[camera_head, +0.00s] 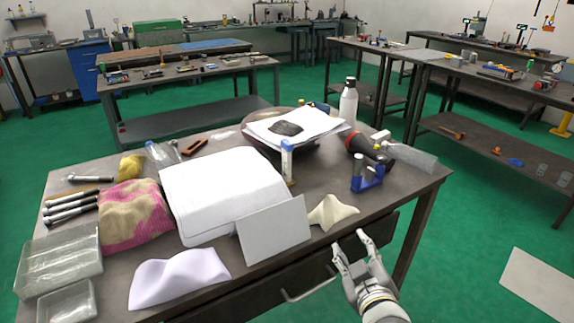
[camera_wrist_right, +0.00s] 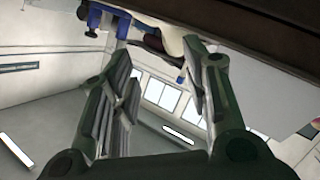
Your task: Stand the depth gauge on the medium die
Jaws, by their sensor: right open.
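My right gripper (camera_head: 350,240) is open and empty in front of the bench's drawer side, below and right of the cream cloth. In the right wrist view its two fingers (camera_wrist_right: 162,65) are spread with nothing between them. My left gripper is not in view. I cannot pick out the depth gauge or the medium die with certainty. A small blue device with dark upright parts (camera_head: 367,173) stands at the bench's right; a blue piece also shows at the top of the right wrist view (camera_wrist_right: 95,17). A flat dark piece (camera_head: 286,128) lies on white papers.
The bench (camera_head: 330,226) is crowded. A white sheet pile (camera_head: 215,190), tilted grey panel (camera_head: 273,231), cream cloth (camera_head: 333,212), blue-capped tube (camera_head: 287,163), white bottle (camera_head: 348,102) and red-black flashlight (camera_head: 360,145) stand or lie there. The bench's right front corner is fairly clear.

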